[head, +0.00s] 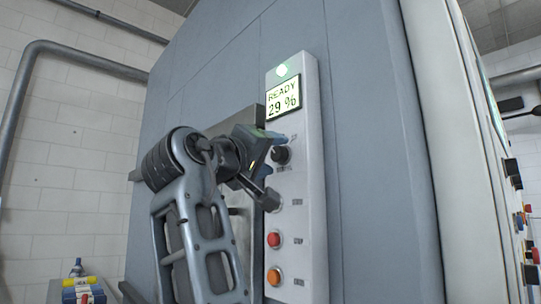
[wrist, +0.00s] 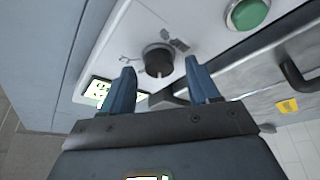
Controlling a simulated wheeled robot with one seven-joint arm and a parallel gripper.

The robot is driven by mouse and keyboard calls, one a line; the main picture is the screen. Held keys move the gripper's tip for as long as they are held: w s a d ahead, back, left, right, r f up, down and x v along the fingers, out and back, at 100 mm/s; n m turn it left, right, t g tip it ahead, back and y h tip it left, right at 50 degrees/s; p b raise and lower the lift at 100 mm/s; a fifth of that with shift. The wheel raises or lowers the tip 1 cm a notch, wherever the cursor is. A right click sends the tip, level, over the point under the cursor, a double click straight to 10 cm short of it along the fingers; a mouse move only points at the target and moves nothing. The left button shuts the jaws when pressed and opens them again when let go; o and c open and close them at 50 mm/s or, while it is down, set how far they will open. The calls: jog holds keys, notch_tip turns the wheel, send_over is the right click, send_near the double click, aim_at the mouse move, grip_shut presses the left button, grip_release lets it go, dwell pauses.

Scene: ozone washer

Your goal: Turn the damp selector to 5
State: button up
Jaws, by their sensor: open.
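The damp selector is a round black knob (head: 283,155) on the light grey control panel (head: 311,200), below the display. It also shows in the wrist view (wrist: 158,60), with a pale mark on its face and small printed symbols around it. My gripper (head: 275,169) is in front of the panel, open and empty, its fingers above and below the knob. In the wrist view the knob lies between and just beyond the blue fingertips (wrist: 159,66), and I see gaps on both sides. The number the knob points to is too small to read.
Below the knob are a green button (wrist: 247,13), mostly hidden by my finger in the head view, a red button (head: 274,240) and an orange button (head: 274,277). A dark handle (wrist: 298,78) is beside the panel.

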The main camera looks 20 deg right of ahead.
jog(key=b+v, duration=0.1)
jog(key=v, duration=0.6)
jog(key=shift+s+a, duration=0.1)
jog(key=shift+a, duration=0.05)
